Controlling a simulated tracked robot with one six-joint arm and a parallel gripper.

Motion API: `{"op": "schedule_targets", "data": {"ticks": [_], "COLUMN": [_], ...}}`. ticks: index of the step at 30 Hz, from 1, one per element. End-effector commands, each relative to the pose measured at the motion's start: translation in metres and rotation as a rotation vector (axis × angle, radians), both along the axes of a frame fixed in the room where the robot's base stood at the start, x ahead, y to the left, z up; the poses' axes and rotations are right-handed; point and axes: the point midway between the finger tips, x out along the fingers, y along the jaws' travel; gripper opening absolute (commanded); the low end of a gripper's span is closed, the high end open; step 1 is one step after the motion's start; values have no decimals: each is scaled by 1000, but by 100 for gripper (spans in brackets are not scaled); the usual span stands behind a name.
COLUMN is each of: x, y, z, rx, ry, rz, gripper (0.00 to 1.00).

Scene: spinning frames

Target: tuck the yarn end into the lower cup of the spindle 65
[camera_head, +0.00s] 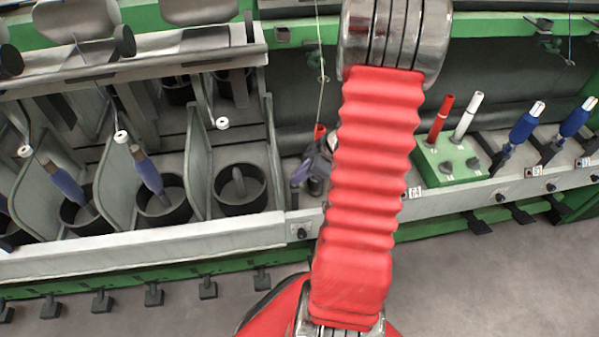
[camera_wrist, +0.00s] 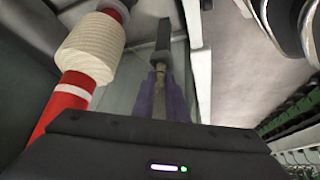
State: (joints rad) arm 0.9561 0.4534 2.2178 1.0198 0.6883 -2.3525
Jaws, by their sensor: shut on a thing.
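My gripper (camera_head: 306,173) is beside the machine rail in the head view, partly hidden by my red arm sleeve. In the wrist view its purple fingers (camera_wrist: 163,96) are close together, with a small tan piece at their tips. The yarn end itself is too thin to make out there. A thin yarn (camera_head: 321,95) hangs down toward the gripper in the head view. A red tube (camera_wrist: 55,108) with a white band and a cream yarn package (camera_wrist: 90,48) stands left of the fingers. A dark spindle-like part (camera_wrist: 163,38) lies beyond the fingertips. The lower cup and number 65 cannot be made out.
Left of the gripper, pots (camera_head: 240,188) stand between grey dividers. To the right, a green block (camera_head: 446,160) holds a red and a white tube. Blue-wound spindles (camera_head: 524,124) stand further right along the pale rail (camera_head: 470,194). Grey floor lies in front.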

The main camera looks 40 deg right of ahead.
Motion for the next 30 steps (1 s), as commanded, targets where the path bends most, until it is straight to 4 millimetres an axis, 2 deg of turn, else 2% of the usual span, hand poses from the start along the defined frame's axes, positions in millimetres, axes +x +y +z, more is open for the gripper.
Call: {"op": "schedule_targets", "data": {"ticks": [16, 17, 24, 26, 30], "x": [-1, -1, -1, -1, -1], "y": [0, 0, 0, 0, 0], "z": [-7, -7, -7, -7, -7], "rx": [0, 0, 0, 0, 0], "ry": [0, 0, 0, 0, 0], "rz": [-1, -1, -1, -1, 0], "gripper": [4, 14, 31, 34, 34]}}
